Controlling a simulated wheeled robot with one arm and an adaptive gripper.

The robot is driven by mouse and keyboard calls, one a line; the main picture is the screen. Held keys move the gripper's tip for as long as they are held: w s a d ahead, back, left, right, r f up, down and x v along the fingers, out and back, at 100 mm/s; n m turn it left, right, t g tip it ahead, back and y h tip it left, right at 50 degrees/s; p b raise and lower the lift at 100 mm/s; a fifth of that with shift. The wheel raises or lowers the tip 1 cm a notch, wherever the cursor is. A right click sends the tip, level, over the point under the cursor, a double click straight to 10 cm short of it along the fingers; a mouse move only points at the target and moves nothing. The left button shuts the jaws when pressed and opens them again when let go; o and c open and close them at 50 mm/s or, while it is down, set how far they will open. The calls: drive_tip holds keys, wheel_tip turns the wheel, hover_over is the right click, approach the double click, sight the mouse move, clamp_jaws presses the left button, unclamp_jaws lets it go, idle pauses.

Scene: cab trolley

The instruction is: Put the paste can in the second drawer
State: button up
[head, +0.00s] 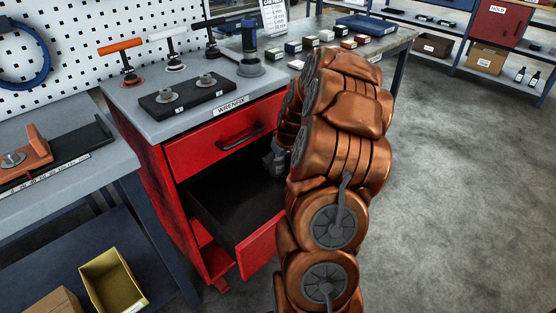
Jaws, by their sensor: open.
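The red trolley's second drawer (222,202) is pulled open below the shut top drawer (225,137). Its dark interior looks empty where I can see it; its right part is hidden behind my copper arm. My gripper (275,161) shows only as a small dark grey part at the arm's left edge. It is over the right side of the open drawer, in front of the top drawer's face. Its fingertips are mostly hidden, and I see nothing held in it. I cannot make out a paste can; it may be hidden behind the arm.
The trolley top holds a black block (188,98) with metal knobs, several handled tools and a blue-and-grey upright tool (250,50). Small boxes and a blue tray (365,25) lie on the bench behind. A yellow bin (113,283) stands lower left. Floor at right is clear.

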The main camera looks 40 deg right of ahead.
drive_tip(key=v, duration=1.2)
drive_tip(key=s+a+r+n+g+y, duration=0.1)
drive_tip(key=s+a+g, duration=0.15)
drive_tip(key=a, duration=0.95)
drive_tip(key=s+a+r+n+g+y, duration=0.1)
drive_tip(key=s+a, duration=0.2)
drive_tip(key=a, duration=0.9)
drive_tip(key=s+a+g, duration=0.2)
drive_tip(key=s+a, duration=0.3)
drive_tip(key=s, duration=0.4)
drive_tip(key=s+a+g+h, duration=0.1)
drive_tip(key=s+a, duration=0.5)
drive_tip(key=s, duration=0.4)
drive_tip(key=shift+s+a+g, duration=0.3)
drive_tip(key=shift+g, duration=0.05)
drive_tip(key=shift+p, duration=0.35)
